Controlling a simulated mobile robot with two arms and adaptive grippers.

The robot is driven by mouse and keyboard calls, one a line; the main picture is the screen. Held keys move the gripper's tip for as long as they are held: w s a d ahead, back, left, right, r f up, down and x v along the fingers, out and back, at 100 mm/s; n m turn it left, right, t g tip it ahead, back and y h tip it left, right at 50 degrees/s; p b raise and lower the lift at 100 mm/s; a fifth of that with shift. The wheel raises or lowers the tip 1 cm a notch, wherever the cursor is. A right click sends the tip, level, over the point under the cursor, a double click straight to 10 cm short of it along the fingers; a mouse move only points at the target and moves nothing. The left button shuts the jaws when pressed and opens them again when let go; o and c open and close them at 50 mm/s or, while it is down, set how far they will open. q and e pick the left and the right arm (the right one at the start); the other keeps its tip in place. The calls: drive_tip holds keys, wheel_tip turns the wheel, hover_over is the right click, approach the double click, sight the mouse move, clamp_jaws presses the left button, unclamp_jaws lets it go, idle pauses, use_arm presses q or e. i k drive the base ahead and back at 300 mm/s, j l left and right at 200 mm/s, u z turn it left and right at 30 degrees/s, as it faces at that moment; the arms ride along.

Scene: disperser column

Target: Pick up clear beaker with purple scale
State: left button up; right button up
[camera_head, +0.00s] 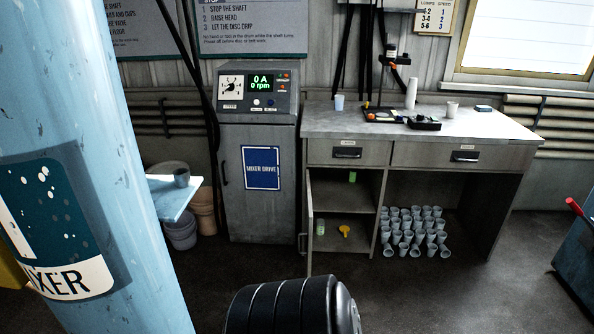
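I cannot make out a clear beaker with a purple scale for certain. A small pale bluish cup (339,102) stands upright at the left end of the grey workbench (470,125); any scale on it is too small to tell. A whitish cup (452,109) stands further right on the same bench. Neither of my grippers is in view.
A large light-blue mixer column (105,130) blocks the left side. A grey mixer drive cabinet (259,190) stands left of the bench. A dark tray (385,115) with small items lies on the bench. A blue box (578,245) stands at the right edge.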

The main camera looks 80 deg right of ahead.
sight(321, 227)
drive_tip(key=l+z, duration=0.3)
drive_tip(key=l, duration=0.2)
drive_tip(key=i+l+z, duration=0.15)
drive_tip(key=l+z, duration=0.15)
drive_tip(key=l, duration=0.2)
drive_tip(key=l+z, duration=0.1)
drive_tip(key=z, duration=0.35)
drive_tip(key=l+z, duration=0.1)
drive_tip(key=z, duration=0.4)
drive_tip(key=i+z, duration=0.1)
drive_tip(key=z, duration=0.35)
drive_tip(key=i+l+z, duration=0.1)
drive_tip(key=z, duration=0.85)
drive_tip(key=i, duration=0.05)
